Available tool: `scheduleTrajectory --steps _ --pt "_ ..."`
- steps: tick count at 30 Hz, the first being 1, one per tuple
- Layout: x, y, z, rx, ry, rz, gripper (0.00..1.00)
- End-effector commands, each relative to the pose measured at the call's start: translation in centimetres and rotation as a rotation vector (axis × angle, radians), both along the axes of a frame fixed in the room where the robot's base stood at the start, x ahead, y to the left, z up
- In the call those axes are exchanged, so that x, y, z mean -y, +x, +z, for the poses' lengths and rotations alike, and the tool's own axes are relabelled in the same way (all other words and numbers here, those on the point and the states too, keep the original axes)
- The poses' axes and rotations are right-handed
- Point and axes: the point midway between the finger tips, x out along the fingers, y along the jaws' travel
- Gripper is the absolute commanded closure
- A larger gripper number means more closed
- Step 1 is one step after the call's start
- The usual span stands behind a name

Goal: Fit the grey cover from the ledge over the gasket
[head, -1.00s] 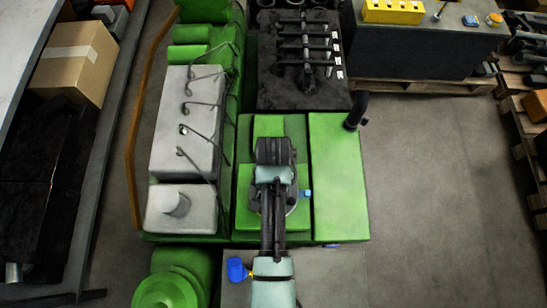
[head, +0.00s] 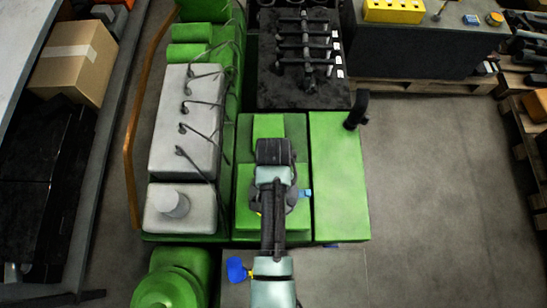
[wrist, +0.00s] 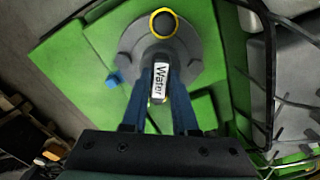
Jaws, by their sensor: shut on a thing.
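The grey cover (wrist: 192,62) shows in the wrist view as a round flange with lugs, a yellow ring around its dark round centre, and a neck labelled "Water". My gripper (wrist: 160,98) is shut on the labelled neck, one dark blue finger on each side. The cover is over the green block (wrist: 75,72); I cannot tell whether it touches it. In the head view my arm hides most of the cover, and only a dark grey edge (head: 292,201) shows. No gasket can be made out.
A small blue part (head: 305,193) sits right of the cover. A grey engine housing (head: 184,125) with bent dark pipes stands left. A black pipe (head: 357,108) rises at the block's back right corner. A flat green top (head: 338,175) on the right is clear.

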Motion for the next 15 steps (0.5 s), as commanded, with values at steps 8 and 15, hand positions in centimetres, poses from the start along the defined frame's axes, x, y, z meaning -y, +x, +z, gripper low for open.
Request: scheduleTrajectory --steps 8,15 --pt "-0.01 0.1 0.11 0.002 0.0 0.0 0.4" --pt "0.01 -0.14 -0.13 -0.004 0.0 0.0 0.38"
